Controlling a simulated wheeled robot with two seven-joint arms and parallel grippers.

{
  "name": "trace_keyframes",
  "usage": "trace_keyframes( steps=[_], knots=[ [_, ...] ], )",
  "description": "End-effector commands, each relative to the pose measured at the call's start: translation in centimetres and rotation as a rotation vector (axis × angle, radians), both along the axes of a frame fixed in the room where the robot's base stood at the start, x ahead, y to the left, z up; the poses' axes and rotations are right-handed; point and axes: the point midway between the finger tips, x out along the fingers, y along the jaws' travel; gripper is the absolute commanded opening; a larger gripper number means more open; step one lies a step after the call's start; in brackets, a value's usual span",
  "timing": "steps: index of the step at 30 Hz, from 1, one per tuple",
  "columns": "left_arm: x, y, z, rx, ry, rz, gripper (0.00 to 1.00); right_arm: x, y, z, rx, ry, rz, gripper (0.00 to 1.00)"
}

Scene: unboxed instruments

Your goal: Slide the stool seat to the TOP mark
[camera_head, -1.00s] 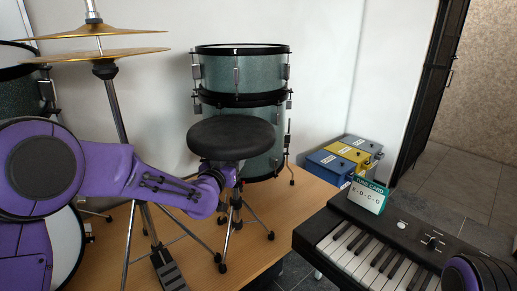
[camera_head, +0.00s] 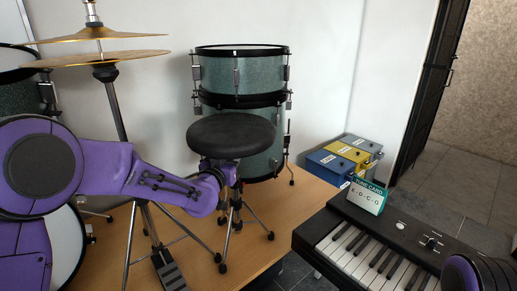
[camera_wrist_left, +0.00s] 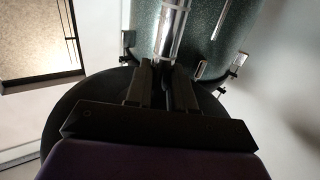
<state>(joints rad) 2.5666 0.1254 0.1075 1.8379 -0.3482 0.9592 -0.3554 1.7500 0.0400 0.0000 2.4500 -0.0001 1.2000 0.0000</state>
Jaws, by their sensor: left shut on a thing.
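The stool has a round black seat (camera_head: 231,134) and chrome tripod legs (camera_head: 232,222) on the wooden platform. My left gripper (camera_head: 230,176) is just under the seat, at the stool's post, partly hidden by my wrist. In the left wrist view its dark fingers (camera_wrist_left: 164,88) are shut at the near end of the chrome post (camera_wrist_left: 173,25), with the seat (camera_wrist_left: 85,105) as a dark disc behind them. What exactly they clamp is hidden. I cannot make out the TOP mark. My right gripper is not in view.
Teal drums (camera_head: 240,75) stand close behind the stool. Cymbals (camera_head: 95,58) on a stand are at left. A keyboard (camera_head: 385,235) with a tune card (camera_head: 367,196) is at right front, near blue and yellow boxes (camera_head: 345,160). The wooden platform (camera_head: 290,205) has bare room right of the stool.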

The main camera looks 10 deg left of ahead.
Motion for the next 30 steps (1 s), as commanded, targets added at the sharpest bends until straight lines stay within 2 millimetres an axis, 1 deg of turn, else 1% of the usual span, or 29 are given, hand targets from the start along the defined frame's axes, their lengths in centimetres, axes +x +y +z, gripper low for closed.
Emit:
trace_keyframes(
  steps=[1, 30],
  knots=[
    [0.1, 0.1, 0.7, -0.002, -0.007, 0.003, 0.0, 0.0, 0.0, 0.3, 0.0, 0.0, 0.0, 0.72],
    [0.1, 0.2, 3.8, -0.003, -0.012, 0.004, 0.0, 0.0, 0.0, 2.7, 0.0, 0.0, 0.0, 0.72]
  ],
)
